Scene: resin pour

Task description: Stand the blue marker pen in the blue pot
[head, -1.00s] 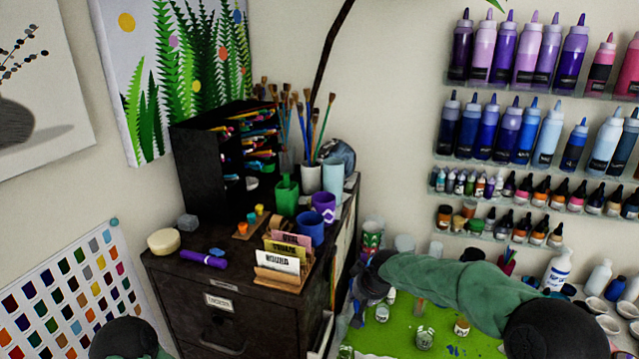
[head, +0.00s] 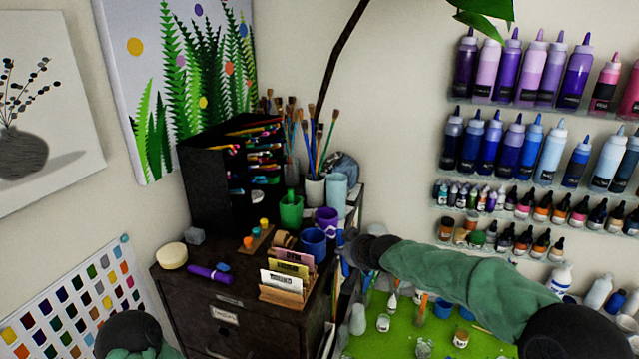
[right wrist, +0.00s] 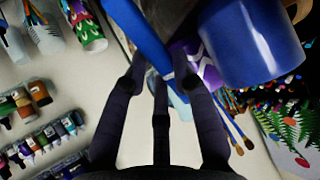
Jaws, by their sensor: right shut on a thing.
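The blue pot (head: 313,243) stands near the right edge of the dark cabinet top, in front of the purple pot (head: 327,218). It is large at the upper right of the right wrist view (right wrist: 250,45). My right gripper (head: 345,250) is beside the cabinet's right edge, just right of the blue pot. It is shut on the blue marker pen (right wrist: 140,35), whose shaft slants up and left from the fingers. In the head view the pen (head: 340,239) is only a small blue part by the gripper. The pen is outside the pot. My left gripper is out of view.
A green pot (head: 291,213), a card holder (head: 284,296) and a purple marker (head: 209,274) share the cabinet top (head: 240,290). A black pen rack (head: 205,190) and brushes stand behind. The green table mat (head: 400,345) lies below my right arm.

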